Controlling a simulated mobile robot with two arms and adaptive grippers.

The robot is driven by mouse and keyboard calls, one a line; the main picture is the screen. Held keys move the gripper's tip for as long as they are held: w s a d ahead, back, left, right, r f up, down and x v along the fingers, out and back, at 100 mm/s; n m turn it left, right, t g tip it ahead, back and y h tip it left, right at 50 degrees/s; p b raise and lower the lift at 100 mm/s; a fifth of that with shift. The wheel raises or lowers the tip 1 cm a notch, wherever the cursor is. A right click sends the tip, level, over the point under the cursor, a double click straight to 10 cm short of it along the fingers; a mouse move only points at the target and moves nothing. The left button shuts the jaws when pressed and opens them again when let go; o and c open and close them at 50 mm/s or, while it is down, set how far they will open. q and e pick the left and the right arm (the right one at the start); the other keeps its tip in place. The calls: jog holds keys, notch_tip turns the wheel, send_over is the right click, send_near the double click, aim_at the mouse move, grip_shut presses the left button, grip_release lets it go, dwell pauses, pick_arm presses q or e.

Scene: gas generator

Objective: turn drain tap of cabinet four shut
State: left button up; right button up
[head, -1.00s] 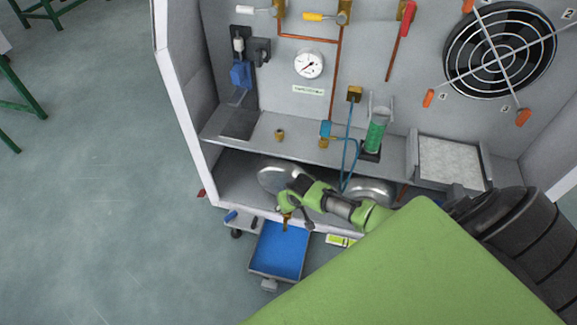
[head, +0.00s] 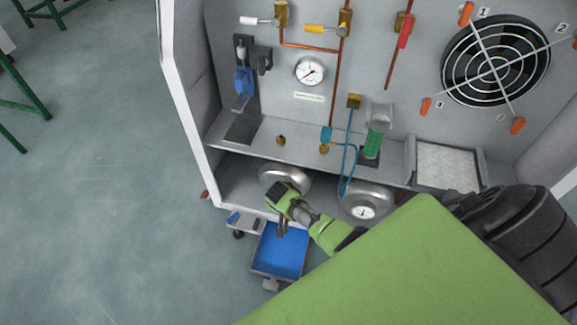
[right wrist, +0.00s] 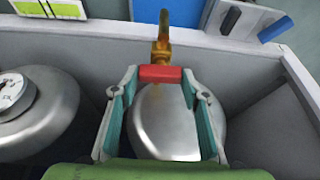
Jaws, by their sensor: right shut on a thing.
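The drain tap is brass with a red handle. In the right wrist view its brass body (right wrist: 161,45) points up the picture and the red handle (right wrist: 160,74) lies crosswise to it. My right gripper (right wrist: 160,77) is shut on the red handle, a fingertip at each end. In the head view my right gripper (head: 283,213) is at the cabinet's lower front edge. Part of the brass tap (head: 284,230) shows below it, over a blue tray (head: 280,252); the handle is hidden there. My left gripper is not in view.
Two round silver vessels (head: 287,180) stand on the cabinet's lower shelf, the right one with a gauge (head: 362,212). The front lip (right wrist: 70,45) runs close to the tap. A grey bracket with a blue lever (head: 234,217) is left of the tray. Open floor (head: 110,220) lies left.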

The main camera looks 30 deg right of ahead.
jog(key=shift+m, duration=0.4)
jog(key=o, duration=1.1)
jog(key=shift+r, duration=0.1)
jog(key=v, duration=1.1)
jog(key=shift+a+r, duration=0.2)
jog(key=shift+r, duration=0.2)
